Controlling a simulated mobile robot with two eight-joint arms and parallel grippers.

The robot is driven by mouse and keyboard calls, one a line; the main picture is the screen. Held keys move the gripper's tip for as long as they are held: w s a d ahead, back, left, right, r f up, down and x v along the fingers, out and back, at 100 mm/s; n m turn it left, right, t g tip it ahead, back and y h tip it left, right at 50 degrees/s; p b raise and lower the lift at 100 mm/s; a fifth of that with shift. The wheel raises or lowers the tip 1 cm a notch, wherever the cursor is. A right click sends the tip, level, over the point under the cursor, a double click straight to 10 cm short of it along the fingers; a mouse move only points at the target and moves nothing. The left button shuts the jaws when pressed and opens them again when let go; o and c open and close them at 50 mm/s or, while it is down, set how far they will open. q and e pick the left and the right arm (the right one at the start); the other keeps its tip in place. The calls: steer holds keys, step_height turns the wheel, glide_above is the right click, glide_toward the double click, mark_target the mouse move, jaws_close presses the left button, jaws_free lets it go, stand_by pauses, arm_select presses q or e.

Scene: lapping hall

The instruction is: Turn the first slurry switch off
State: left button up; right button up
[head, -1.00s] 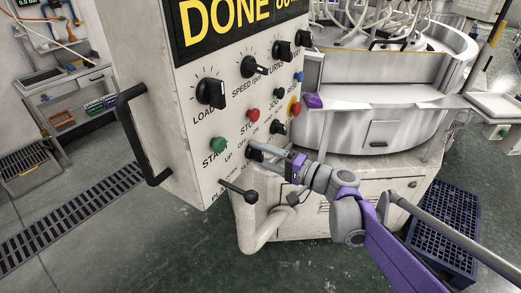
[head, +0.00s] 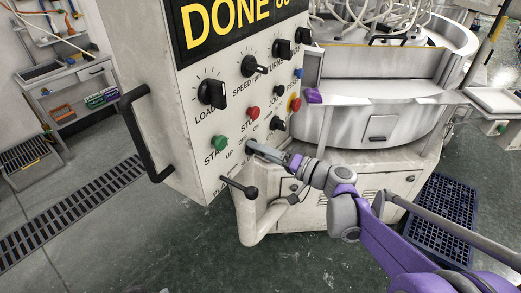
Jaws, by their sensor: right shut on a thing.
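The control panel (head: 195,135) faces me with several dark knobs and coloured buttons. My right gripper (head: 252,146) is shut at the panel's lower right part, on a small dark switch that is mostly hidden by the fingers. "OFF" and "ON" lettering shows just above it, and a partly covered label starting "SL" shows below, so this looks like the slurry switch. Which way its handle points cannot be told. My left gripper is not in view.
A green button (head: 219,143) and a red button (head: 253,113) sit close to my gripper. A black-knobbed lever (head: 240,188) sticks out below. Another dark knob (head: 278,124) is up to the right. A blue crate (head: 441,216) stands on the floor at right.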

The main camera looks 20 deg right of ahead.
steer(key=o, duration=1.4)
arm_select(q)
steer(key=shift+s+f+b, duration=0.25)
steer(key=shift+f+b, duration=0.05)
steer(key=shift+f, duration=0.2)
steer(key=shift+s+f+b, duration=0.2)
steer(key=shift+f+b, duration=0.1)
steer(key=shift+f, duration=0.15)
arm_select(e)
steer(key=v, duration=1.1)
steer(key=shift+a, duration=0.1)
